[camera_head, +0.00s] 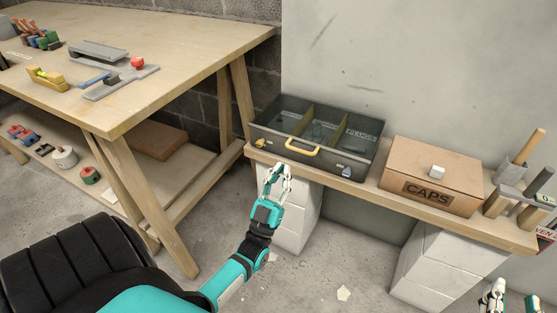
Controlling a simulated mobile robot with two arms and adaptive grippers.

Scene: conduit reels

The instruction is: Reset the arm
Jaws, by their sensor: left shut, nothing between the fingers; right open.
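My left arm comes in from the lower left. Its gripper (276,172) is shut and empty. In the picture it lies just below the handle of the grey drawer-like tray, in front of the bench edge. My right gripper (495,290) is open at the bottom right corner, partly cut off by the frame, with nothing seen in it.
Wooden holders with tools (503,204) are to the right. A workbench (180,40) with tools stands left. Floor between is mostly clear.

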